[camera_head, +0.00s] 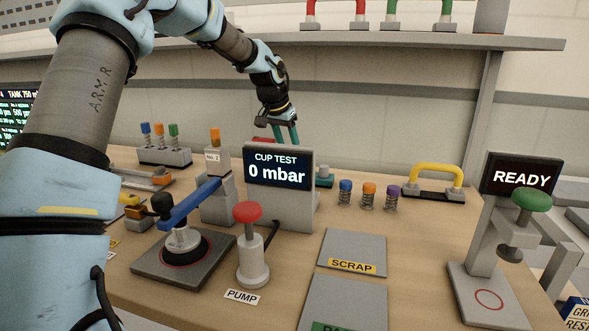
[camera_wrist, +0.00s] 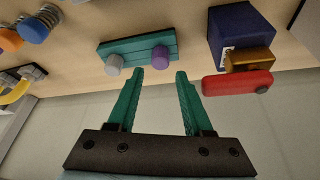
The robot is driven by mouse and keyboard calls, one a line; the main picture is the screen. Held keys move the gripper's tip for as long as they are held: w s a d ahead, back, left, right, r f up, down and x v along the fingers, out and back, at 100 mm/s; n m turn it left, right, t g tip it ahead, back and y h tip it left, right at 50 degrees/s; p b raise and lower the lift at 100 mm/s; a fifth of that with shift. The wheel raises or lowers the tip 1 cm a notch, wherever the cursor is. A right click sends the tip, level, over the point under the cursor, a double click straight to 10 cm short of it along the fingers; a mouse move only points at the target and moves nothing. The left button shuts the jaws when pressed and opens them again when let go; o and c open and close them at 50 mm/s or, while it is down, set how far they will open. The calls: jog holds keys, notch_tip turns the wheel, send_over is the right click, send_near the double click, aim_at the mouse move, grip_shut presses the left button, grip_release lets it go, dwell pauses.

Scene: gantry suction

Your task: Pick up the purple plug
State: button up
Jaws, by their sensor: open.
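The purple plug (camera_wrist: 160,56) is a short cylinder standing in a teal block (camera_wrist: 138,46), beside a grey plug (camera_wrist: 114,64), in the wrist view. My gripper (camera_wrist: 159,75) is open, its two teal fingers apart and pointing toward the block. The purple plug lies in line with the gap between the fingertips, and nothing is held. In the head view my gripper (camera_head: 286,132) is behind the cup test display. There the teal block (camera_head: 324,182) shows only partly at the display's right edge, and the purple plug is hidden.
The cup test display (camera_head: 279,167) reads 0 mbar. Blue, orange and purple-topped spring cups (camera_head: 392,197) stand to its right, near a yellow handle (camera_head: 436,175). In the wrist view a dark blue box (camera_wrist: 240,32) and a red bar (camera_wrist: 236,83) are right of my fingers.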

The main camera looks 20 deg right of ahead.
jog(key=shift+p+x, duration=0.7)
jog(key=shift+x, duration=3.1)
grip_shut()
